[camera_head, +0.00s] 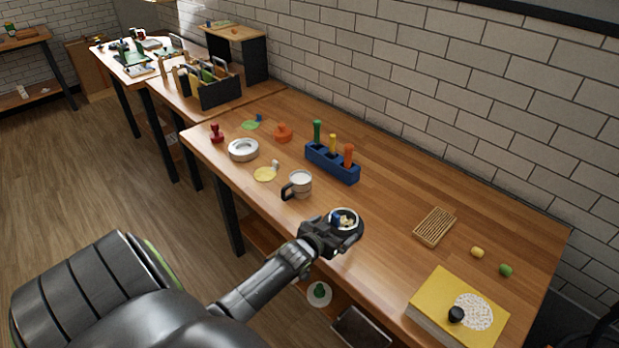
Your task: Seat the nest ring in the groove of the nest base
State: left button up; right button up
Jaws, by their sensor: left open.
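A round grey-white ring-shaped piece (243,150) lies flat near the left end of the wooden table. It looks like the nest ring or base, but I cannot tell which. My left gripper (345,222) is open over the table's front middle, to the right of the mug. A small round pale-rimmed thing with brown and blue spots (347,217) shows at its jaws. I cannot tell whether it lies below them or between them, and the gripper hides part of it. No other nest part can be made out surely. My right gripper is not in view.
A steel mug (300,183), a blue block with coloured pegs (331,165), an orange piece (283,133) and a yellow disc (264,175) stand nearby. A slatted wooden mat (434,227) and yellow box (437,292) are at right. The wall runs along the back.

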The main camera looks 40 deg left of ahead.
pick_arm(q)
jog(key=b+v, duration=0.2)
jog(key=v, duration=1.2)
jog(key=shift+s+r, duration=0.15)
jog(key=shift+s, duration=0.15)
jog(key=s+a+f+g+b, duration=0.1)
jog(key=s+f+g+b, duration=0.3)
jog(key=f, duration=1.1)
jog(key=s+a+f+g+b, duration=0.15)
jog(key=s+f, duration=0.35)
jog(key=f, duration=1)
jog(key=s+d+f+g+b, duration=0.1)
jog(key=s+d+f+g, duration=0.2)
jog(key=s+f, duration=0.7)
jog(key=s+d+f+g+b, duration=0.2)
jog(key=s+d+f+g, duration=0.1)
jog(key=s+f, duration=0.8)
jog(key=s+d, duration=0.1)
jog(key=s, duration=0.3)
jog(key=shift+d+f+m+g+h, duration=0.3)
jog(key=shift+f+m+g, duration=0.05)
jog(key=shift+m, duration=0.05)
